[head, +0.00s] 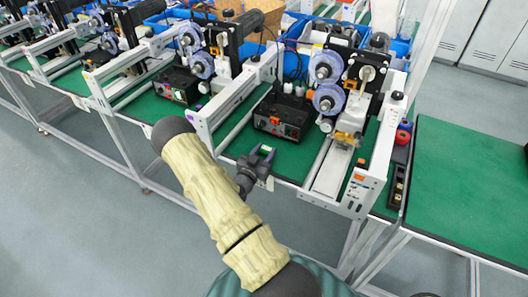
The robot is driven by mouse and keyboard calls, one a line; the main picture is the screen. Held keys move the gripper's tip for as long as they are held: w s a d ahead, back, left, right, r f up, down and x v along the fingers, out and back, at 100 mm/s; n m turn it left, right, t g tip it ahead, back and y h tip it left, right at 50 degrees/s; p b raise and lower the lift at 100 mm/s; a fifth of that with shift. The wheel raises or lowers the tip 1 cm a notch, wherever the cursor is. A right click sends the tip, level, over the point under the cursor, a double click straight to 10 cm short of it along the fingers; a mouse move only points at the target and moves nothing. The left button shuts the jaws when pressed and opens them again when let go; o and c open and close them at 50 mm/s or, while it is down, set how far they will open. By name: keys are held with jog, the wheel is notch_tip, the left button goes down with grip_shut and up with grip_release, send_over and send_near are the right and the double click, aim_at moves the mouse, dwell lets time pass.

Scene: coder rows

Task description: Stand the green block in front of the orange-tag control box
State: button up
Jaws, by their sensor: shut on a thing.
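The control box (283,112) with an orange tag on its front is black and stands on the green bench top in the middle of the view. My gripper (263,153) is at the bench's front edge, just in front of this box and slightly left of its centre. It is shut on the green block (266,149), of which only a small bright green and pale part shows between the fingers. The rest of the block is hidden by the gripper. I cannot tell whether the block touches the bench.
A second black control box (178,85) stands further left. White machine frames with rollers stand on both sides of the orange-tag box. A black power strip (398,185) lies to the right. The green bench top (465,185) at far right is clear.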

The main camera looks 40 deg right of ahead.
jog(key=shift+f, duration=0.2)
jog(key=o, duration=1)
jog(key=shift+c, duration=0.2)
jog(key=shift+r, duration=0.1)
jog(key=shift+r, duration=0.1)
jog(key=b+v, duration=0.2)
jog(key=v, duration=1)
jog(key=shift+b, duration=0.35)
